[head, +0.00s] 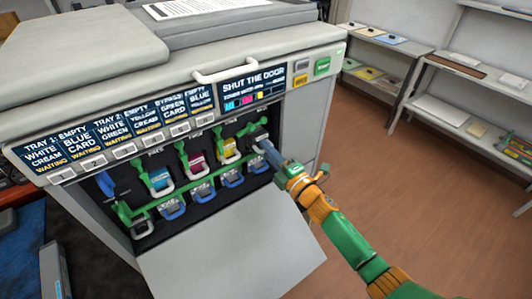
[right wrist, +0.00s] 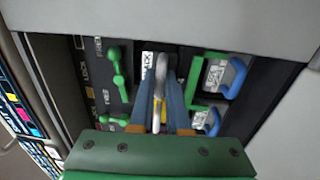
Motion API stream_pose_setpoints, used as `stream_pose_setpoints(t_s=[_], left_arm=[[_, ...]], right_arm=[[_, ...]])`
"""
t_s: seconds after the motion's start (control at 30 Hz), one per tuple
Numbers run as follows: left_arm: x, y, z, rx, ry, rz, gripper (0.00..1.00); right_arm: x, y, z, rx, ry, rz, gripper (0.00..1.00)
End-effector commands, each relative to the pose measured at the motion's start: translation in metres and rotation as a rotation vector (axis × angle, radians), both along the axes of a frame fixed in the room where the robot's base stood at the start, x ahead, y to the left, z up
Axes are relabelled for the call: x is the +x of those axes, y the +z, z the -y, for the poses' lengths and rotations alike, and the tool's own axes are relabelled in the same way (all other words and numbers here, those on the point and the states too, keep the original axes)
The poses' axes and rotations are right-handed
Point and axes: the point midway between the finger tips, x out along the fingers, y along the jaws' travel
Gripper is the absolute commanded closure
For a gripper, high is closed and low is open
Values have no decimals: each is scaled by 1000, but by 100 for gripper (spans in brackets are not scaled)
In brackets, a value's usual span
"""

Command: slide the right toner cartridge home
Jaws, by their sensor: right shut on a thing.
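The right toner cartridge (head: 256,134) is the black one, at the right end of the upper row in the printer's open bay. In the right wrist view its label reads BLACK (right wrist: 147,62) and its pale looped handle (right wrist: 161,66) stands between my fingers. My right gripper (head: 266,147) reaches in from the right and is shut on that handle; it also shows in the right wrist view (right wrist: 160,108). The cartridge's body is mostly hidden by the gripper and the bay, so its depth is hard to tell. My left gripper is not in view.
Cyan (head: 160,180), magenta (head: 197,163) and yellow (head: 228,149) cartridges sit to the left, with green levers beside them. Blue-handled units (head: 172,209) line the lower row. The front door (head: 235,250) hangs open below. A display (head: 252,88) reads "SHUT THE DOOR".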

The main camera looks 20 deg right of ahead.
Motion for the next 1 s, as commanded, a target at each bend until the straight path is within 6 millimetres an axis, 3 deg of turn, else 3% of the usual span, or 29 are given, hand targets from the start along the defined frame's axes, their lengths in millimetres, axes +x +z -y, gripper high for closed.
stream_pose_setpoints(t_s=[0.23, 0.27, 0.3, 0.4, 0.6, 0.7, 1.0], left_arm=[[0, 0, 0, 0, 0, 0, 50], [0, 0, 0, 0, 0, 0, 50], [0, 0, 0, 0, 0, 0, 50], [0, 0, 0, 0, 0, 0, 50], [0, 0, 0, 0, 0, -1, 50], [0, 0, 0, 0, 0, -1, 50], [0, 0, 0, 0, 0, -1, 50]], right_arm=[[1, 1, 0, -1, 0, 1, 100], [1, 1, 0, -1, 0, 1, 83], [1, 1, 0, -1, 0, 1, 72], [1, 0, 0, 0, 0, 1, 50], [1, 0, 0, 0, 0, 0, 50], [0, -1, 1, -1, -1, -3, 26], [0, 0, 0, 0, 0, -1, 25]])
